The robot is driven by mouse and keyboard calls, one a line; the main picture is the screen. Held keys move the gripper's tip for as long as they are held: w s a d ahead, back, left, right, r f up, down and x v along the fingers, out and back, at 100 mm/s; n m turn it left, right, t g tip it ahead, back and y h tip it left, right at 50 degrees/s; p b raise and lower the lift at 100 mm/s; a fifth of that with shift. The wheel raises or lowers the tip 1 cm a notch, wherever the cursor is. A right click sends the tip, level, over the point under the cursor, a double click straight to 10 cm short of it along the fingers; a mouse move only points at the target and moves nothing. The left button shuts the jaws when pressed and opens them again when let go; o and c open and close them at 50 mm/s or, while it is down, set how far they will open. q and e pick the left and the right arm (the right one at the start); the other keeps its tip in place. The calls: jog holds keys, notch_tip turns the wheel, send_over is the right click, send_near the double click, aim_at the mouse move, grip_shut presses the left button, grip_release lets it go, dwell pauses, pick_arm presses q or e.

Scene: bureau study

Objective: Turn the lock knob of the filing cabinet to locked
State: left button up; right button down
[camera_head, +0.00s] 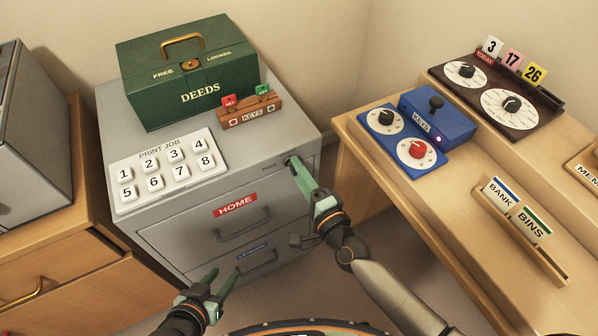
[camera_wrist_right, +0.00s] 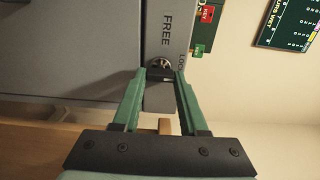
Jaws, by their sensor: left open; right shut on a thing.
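The grey filing cabinet (camera_head: 170,235) stands at the centre left of the head view, its HOME drawer (camera_head: 237,212) and the lower drawer both closed. The lock knob (camera_wrist_right: 159,97) is at the upper right of its front. My left gripper (camera_head: 224,277) is open and empty, low in front of the cabinet.
A green DEEDS box (camera_head: 190,75), a small KEYS rack (camera_head: 249,111) and a white PRINT JOB keypad (camera_head: 163,170) sit on the cabinet. A wooden desk (camera_head: 470,200) with blue dial boxes (camera_head: 415,130) stands to the right. A wooden cabinet (camera_head: 60,260) stands left.

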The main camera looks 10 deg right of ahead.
dwell(0.4)
jog(key=shift+c, duration=2.2)
grip_release()
jog(key=v, duration=1.2)
jog(key=shift+s+p, duration=0.3)
jog(key=shift+p, duration=0.05)
